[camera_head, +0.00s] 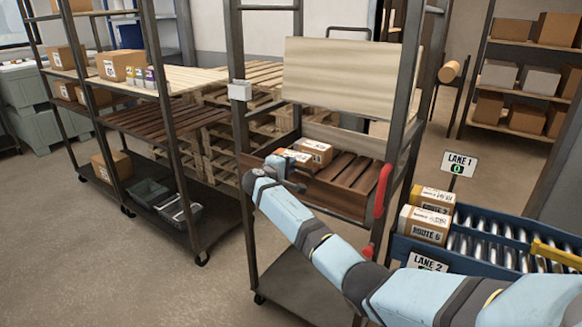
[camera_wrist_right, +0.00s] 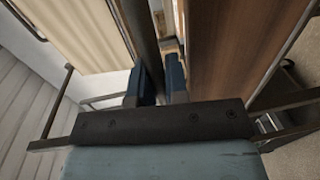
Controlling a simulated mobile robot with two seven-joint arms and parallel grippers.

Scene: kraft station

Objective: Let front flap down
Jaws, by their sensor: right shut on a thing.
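The front flap (camera_head: 335,197) is a brown wooden board along the front of the middle rack's slatted shelf. It stands raised, with part of it behind my arm. My right gripper (camera_head: 278,168) is at its upper edge, towards the left end, and is shut on it. In the right wrist view the two dark blue fingers (camera_wrist_right: 158,88) are close together beside a brown wooden panel (camera_wrist_right: 225,50); the exact contact is hard to see. Two cardboard boxes (camera_head: 315,152) lie on the shelf behind the flap. My left gripper is not in view.
A red handle (camera_head: 382,190) is at the rack's right side. A pale board (camera_head: 345,80) spans the rack above. A blue roller conveyor (camera_head: 490,245) with boxes (camera_head: 425,223) stands to the right. A dark lower deck (camera_head: 305,290) lies below the shelf.

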